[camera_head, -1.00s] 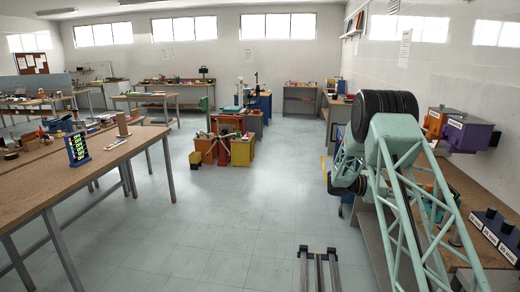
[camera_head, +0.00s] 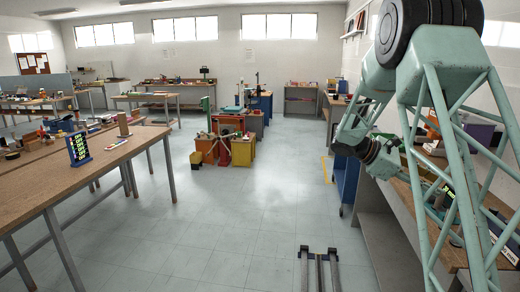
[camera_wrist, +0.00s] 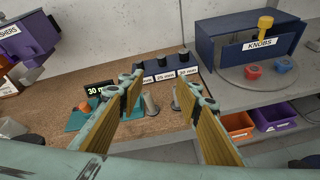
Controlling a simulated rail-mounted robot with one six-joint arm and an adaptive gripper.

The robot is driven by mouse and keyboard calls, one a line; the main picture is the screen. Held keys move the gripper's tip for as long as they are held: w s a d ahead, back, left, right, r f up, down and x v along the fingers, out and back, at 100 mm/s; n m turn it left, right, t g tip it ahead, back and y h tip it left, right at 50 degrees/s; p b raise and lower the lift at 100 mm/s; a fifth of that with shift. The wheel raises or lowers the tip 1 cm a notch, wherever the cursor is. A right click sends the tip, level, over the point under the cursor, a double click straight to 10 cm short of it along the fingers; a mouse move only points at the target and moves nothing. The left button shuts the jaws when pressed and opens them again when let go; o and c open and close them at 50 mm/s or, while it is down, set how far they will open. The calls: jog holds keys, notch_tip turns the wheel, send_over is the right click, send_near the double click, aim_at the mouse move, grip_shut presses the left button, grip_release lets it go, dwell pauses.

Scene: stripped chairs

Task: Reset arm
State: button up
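My pale green lattice arm (camera_head: 428,72) fills the right side of the head view, its elbow raised to the top edge and the forearm reaching away behind it. My gripper (camera_wrist: 160,84) shows in the wrist view as two fingers with yellow-brown inner pads. They are spread wide apart with nothing between them. The gripper hangs above and in front of a brown workbench (camera_wrist: 60,125). In the head view the fingers are mostly hidden behind my own arm links.
The wrist view shows a dark blue stand with millimetre labels (camera_wrist: 168,70), a lit display (camera_wrist: 99,87), a blue KNOBS box (camera_wrist: 235,40), an orange bin (camera_wrist: 237,125) and a purple bin (camera_wrist: 277,116).

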jog(key=s+a+r+m+t+y, duration=0.1)
jog(key=s+a+r+m+y, duration=0.15)
jog(key=s+a, duration=0.5)
jog(key=s+a+r+m+y, duration=0.2)
jog(key=s+a+r, duration=0.2)
jog(key=s, duration=0.6)
jog(key=s+a+r+m+t+y, duration=0.1)
jog(key=s+a+r+m+y, duration=0.15)
jog(key=s+a, duration=0.5)
jog(key=s+a+m+t+y, duration=0.2)
jog(key=s+a+y, duration=0.1)
jog(key=s+a, duration=0.6)
jog(key=s+a+m+t+y, duration=0.2)
jog(key=s+a, duration=0.7)
jog(key=s, duration=0.6)
jog(key=shift+s+f+m+t+y, duration=0.3)
jog(key=shift+s+f+m+y, duration=0.1)
jog(key=shift+y, duration=0.2)
jog(key=shift+d, duration=0.1)
